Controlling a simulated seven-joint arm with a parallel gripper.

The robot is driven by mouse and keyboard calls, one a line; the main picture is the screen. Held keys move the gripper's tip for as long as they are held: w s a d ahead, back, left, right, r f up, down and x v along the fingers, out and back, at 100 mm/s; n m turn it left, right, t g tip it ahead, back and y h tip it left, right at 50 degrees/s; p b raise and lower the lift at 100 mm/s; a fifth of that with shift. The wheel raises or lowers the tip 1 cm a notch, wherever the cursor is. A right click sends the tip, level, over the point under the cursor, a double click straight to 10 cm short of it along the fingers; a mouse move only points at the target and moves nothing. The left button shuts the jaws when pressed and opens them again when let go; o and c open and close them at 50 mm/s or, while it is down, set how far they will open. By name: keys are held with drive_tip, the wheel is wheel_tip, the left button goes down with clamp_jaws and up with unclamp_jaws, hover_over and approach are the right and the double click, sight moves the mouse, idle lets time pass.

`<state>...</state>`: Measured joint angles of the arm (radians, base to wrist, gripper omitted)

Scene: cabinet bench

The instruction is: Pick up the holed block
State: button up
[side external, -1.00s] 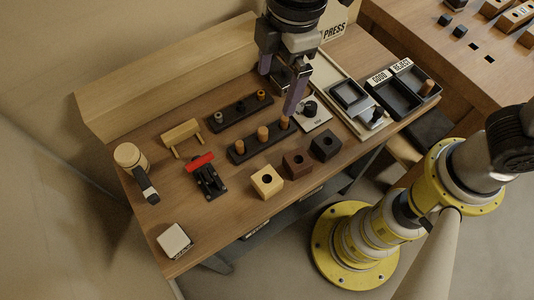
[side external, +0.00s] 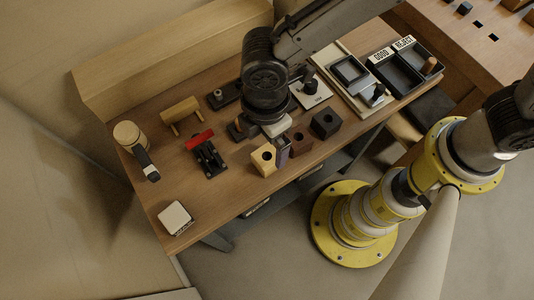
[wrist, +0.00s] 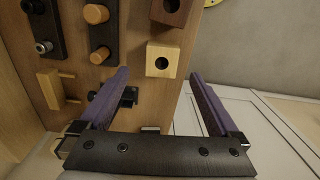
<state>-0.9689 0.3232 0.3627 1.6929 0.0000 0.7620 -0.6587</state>
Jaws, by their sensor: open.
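Three holed blocks stand in a row near the bench's front edge: a pale wood one (side external: 263,160), a brown one (side external: 300,142) and a black one (side external: 325,123). My gripper (wrist: 160,76) is open and empty. In the wrist view the pale block (wrist: 163,61) lies between the lines of the two purple fingers, just beyond their tips, its hole facing the camera. The brown block (wrist: 171,10) is cut by the top edge there. In the side view my gripper (side external: 277,149) hangs over the row, one finger showing between the pale and brown blocks; the other is hidden.
A red-handled clamp (side external: 200,139) stands left of the blocks. Peg racks are partly hidden behind my wrist; they show in the wrist view (wrist: 101,35). Good and reject trays (side external: 396,99) are at the right.

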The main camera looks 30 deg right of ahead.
sight(267, 158)
wheel_tip(267, 158, down, 5)
drive_tip(key=shift+s, duration=0.1)
drive_tip(key=shift+c, duration=0.3)
drive_tip(key=c, duration=1.4)
drive_tip(key=shift+r, duration=0.1)
